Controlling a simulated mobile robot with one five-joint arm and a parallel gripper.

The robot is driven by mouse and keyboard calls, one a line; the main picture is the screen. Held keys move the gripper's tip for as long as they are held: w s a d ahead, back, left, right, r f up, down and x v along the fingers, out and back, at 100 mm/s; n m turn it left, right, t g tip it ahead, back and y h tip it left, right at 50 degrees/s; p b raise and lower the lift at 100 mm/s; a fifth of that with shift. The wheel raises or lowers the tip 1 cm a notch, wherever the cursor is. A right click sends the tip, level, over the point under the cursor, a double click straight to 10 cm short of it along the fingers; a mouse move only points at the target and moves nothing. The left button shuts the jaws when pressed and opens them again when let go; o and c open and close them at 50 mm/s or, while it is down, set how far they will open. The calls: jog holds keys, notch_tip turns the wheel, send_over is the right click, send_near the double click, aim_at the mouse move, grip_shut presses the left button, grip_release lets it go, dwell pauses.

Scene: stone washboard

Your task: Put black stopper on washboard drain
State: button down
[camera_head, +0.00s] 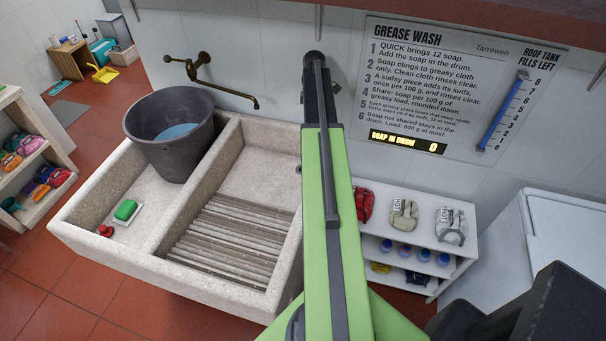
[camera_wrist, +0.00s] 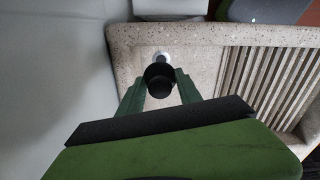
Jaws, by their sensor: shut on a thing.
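In the wrist view, the black stopper (camera_wrist: 159,82) is held between the two green fingers of my gripper (camera_wrist: 160,90). My gripper is shut on it. The pale metal drain (camera_wrist: 161,56) shows just beyond the stopper, on the smooth part of the washboard side; the stopper partly overlaps it in the picture. The gap between stopper and drain cannot be told. The stone washboard (camera_head: 225,240) stands in the head view, with ridges in its right basin. My green arm crosses that view; the gripper, stopper and drain cannot be made out there.
A dark bucket (camera_head: 170,135) with water stands at the left basin's back. Green soap (camera_head: 126,209) on a dish and a small red object (camera_head: 105,231) lie on the left side. A brass tap (camera_head: 215,80) juts from the wall. A white shelf (camera_head: 425,230) stands right.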

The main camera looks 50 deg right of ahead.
jog(key=shift+n, duration=0.3)
jog(key=w+f+b, duration=0.1)
jog(key=f+b, duration=0.7)
jog(key=w+a+f+b, duration=0.1)
jog(key=f+b, duration=0.7)
jog(key=f, duration=0.1)
jog(key=w+a+f+b, duration=0.1)
jog(key=f+b, duration=0.6)
jog(key=f, duration=0.1)
jog(key=shift+w+f+b, duration=0.15)
jog(key=shift+w+b, duration=0.05)
jog(key=shift+b, duration=0.2)
jog(key=c, duration=0.8)
grip_release()
jog(key=shift+r, duration=0.2)
notch_tip(320, 180, up, 12)
jog(key=p, duration=1.2)
jog(key=shift+r+p, duration=0.1)
jog(key=shift+p, duration=0.25)
